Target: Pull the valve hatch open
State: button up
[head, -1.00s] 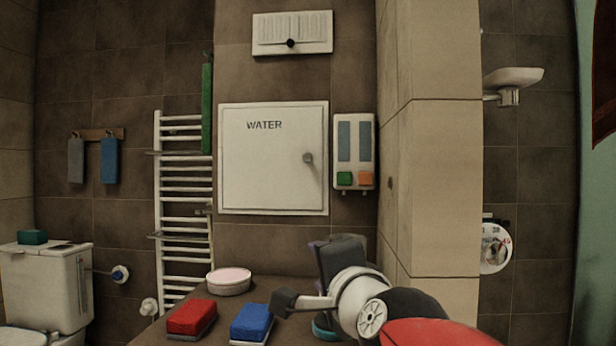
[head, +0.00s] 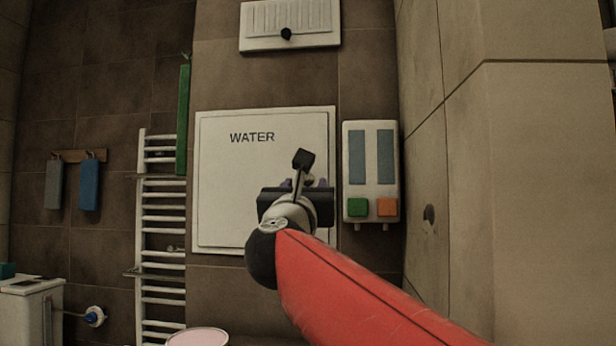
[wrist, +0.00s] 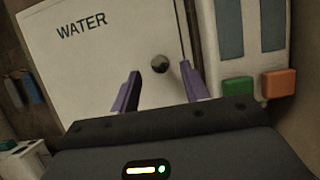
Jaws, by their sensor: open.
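The valve hatch (head: 225,190) is a white square door marked WATER in a white frame on the tiled wall. It appears shut. Its round metal knob (wrist: 160,63) is near the door's right edge in the wrist view. My gripper (wrist: 164,85) is open, with its two purple fingers pointing at the door. The knob shows between and just beyond the fingertips, and nothing is held. The gap in depth to the knob is hard to tell. In the head view my arm and gripper (head: 305,184) cover the door's lower right, mostly hiding the knob.
A white dispenser (head: 371,215) with green and orange buttons hangs close to the hatch's right. A pale tiled wall (head: 500,150) juts out beyond it. A towel radiator (head: 162,215) is at left. A vent (head: 290,24) is above. A round pink-topped dish (head: 198,338) lies below.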

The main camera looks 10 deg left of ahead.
aim_at(307, 179)
jog(key=shift+p+x, duration=0.55)
jog(key=shift+x, duration=1.3)
grip_shut()
